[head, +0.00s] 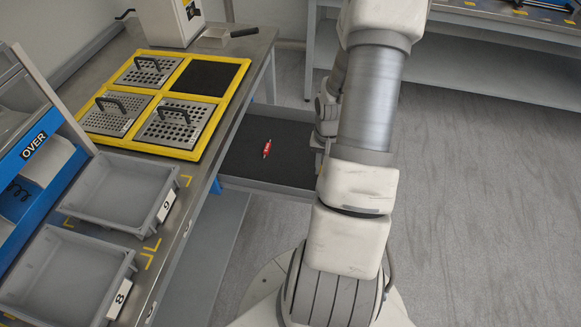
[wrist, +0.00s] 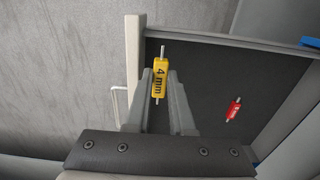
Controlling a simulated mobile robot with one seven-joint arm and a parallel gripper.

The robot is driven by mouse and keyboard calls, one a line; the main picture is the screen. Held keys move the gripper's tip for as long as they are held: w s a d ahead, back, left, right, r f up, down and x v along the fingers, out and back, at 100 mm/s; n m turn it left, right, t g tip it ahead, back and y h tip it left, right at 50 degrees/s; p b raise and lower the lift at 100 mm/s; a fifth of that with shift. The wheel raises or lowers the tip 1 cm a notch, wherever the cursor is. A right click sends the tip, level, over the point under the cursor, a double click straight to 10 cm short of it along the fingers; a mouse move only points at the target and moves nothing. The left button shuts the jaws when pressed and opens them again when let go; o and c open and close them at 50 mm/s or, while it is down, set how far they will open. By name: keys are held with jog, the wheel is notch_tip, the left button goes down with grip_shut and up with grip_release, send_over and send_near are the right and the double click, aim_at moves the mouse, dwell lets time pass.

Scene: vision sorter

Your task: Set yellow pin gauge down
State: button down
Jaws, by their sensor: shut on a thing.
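The yellow pin gauge (wrist: 160,83), marked "4 mm", is between the fingers of my gripper (wrist: 160,90) in the wrist view. My gripper is shut on it, with thin metal pins showing at both ends. Behind it is the dark floor of an open drawer (wrist: 207,75); I cannot tell how high the gauge is above it. In the head view the drawer (head: 240,163) is left of my arm, which hides the yellow gauge and my fingertips.
A red pin gauge (head: 267,148) lies on the drawer floor, also in the wrist view (wrist: 233,109). The floor around it is clear. On the bench are a yellow-framed rack (head: 205,148) with handled plates and two grey bins (head: 128,186) (head: 62,275).

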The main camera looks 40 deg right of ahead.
jog(key=b, duration=0.2)
send_over(296, 179)
notch_tip(296, 179, down, 5)
jog(key=shift+f, duration=0.15)
jog(key=shift+f+b, duration=1.05)
jog(key=shift+f, duration=0.9)
jog(key=shift+f, duration=0.1)
jog(key=c, duration=0.8)
grip_release()
notch_tip(296, 179, up, 12)
jog(key=p, duration=0.4)
